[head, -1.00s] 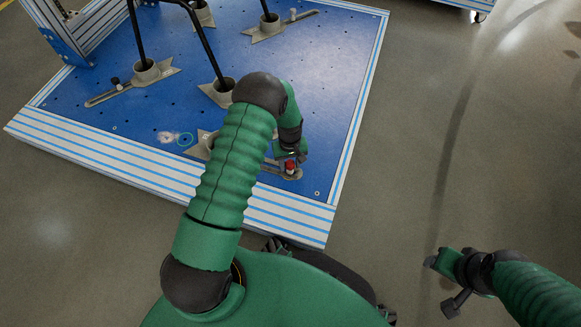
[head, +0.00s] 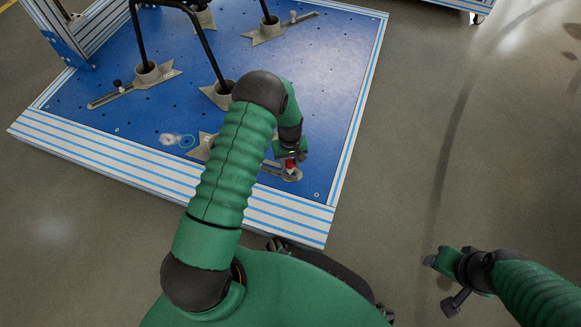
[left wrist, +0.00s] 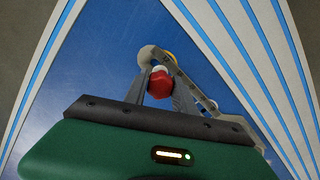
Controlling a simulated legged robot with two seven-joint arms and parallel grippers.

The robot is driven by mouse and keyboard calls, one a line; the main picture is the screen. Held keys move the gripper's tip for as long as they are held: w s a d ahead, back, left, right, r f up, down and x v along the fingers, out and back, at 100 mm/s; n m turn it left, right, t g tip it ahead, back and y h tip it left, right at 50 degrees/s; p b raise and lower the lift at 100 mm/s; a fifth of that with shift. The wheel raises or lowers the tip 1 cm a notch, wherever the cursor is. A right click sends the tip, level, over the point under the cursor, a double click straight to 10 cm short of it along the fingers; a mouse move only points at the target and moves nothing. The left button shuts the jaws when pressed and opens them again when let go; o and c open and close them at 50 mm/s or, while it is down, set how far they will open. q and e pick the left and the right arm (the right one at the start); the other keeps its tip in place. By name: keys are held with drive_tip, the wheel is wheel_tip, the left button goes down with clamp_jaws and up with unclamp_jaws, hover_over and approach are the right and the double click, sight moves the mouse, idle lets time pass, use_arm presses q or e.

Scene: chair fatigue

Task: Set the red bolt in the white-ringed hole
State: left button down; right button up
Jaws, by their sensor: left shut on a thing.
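The red bolt (head: 290,166) is between the fingers of my left gripper (head: 289,160), at the near right corner of the blue platform. In the left wrist view, both fingers close on the red bolt head (left wrist: 160,85). The bolt is over the rounded end of a grey slotted bracket (left wrist: 149,54). A small white patch (left wrist: 159,69) shows just behind the bolt head; I cannot tell if it is the white ring. The bolt's lower end is hidden. My right gripper (head: 447,281) hangs over the floor at the right, away from the platform; its jaw opening is unclear.
The blue platform (head: 325,75) has a striped pale edge (head: 110,160) and several small holes. Black chair legs stand in grey cups with slotted brackets (head: 135,82). Floor at right is clear.

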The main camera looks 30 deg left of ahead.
use_arm(q)
drive_tip(key=shift+r+p, duration=1.2)
drive_tip(key=shift+r, duration=0.3)
wheel_tip(320, 180, up, 4)
drive_tip(key=p, duration=0.4)
drive_tip(key=shift+r, duration=0.1)
